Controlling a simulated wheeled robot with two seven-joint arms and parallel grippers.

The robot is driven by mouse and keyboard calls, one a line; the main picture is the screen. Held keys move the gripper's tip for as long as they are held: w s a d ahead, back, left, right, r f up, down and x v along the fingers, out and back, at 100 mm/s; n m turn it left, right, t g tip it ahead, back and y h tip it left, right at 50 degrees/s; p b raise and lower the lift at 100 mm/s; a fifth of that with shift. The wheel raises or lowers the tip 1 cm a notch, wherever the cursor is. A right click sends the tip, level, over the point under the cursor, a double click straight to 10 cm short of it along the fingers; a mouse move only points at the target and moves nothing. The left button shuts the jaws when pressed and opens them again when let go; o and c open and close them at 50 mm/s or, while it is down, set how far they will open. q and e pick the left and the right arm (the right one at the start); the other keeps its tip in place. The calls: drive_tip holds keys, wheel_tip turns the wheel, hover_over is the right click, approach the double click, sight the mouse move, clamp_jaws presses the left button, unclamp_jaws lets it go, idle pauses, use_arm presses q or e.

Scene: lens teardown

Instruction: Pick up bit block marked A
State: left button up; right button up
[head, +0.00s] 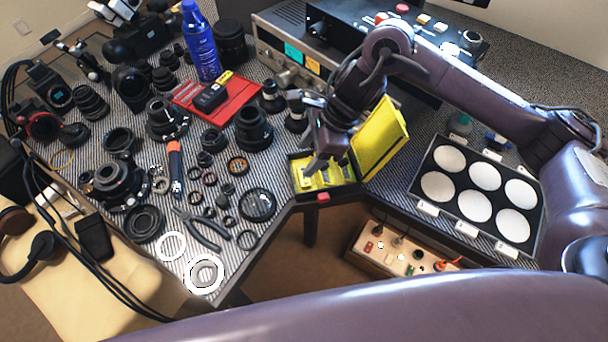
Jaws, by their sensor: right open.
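A small case (298,187) with a black rim and yellow inside stands open at the table's front edge, its yellow lid (383,138) tilted up on the right. Small grey and yellow pieces lie inside it, but no letter can be read, so I cannot tell which is bit block A. My right gripper (328,164) points down over the case with its fingers apart, open, at or just above the contents. It hides part of the inside, and I cannot tell whether it touches a piece. My left gripper is not in view.
Left of the case, the striped table holds many lens parts, pliers (205,232), an orange-handled tool (175,165), a red tray (240,108) and a blue can (200,42). A tray of white discs (437,187) lies right. A power strip (385,256) sits below the edge.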

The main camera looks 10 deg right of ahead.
drive_tip(key=shift+d+r+n, duration=0.15)
drive_tip(key=shift+d+n, duration=0.15)
drive_tip(key=shift+d, duration=0.45)
drive_tip(key=shift+h, duration=0.3)
drive_tip(key=p+x, duration=0.1)
drive_tip(key=x, duration=0.6)
drive_tip(key=shift+s+f+p, duration=0.1)
drive_tip(key=shift+f+p, duration=0.25)
drive_tip(key=shift+f, duration=0.05)
drive_tip(key=shift+d, duration=0.1)
drive_tip(key=c, duration=0.6)
drive_tip(key=shift+r, duration=0.1)
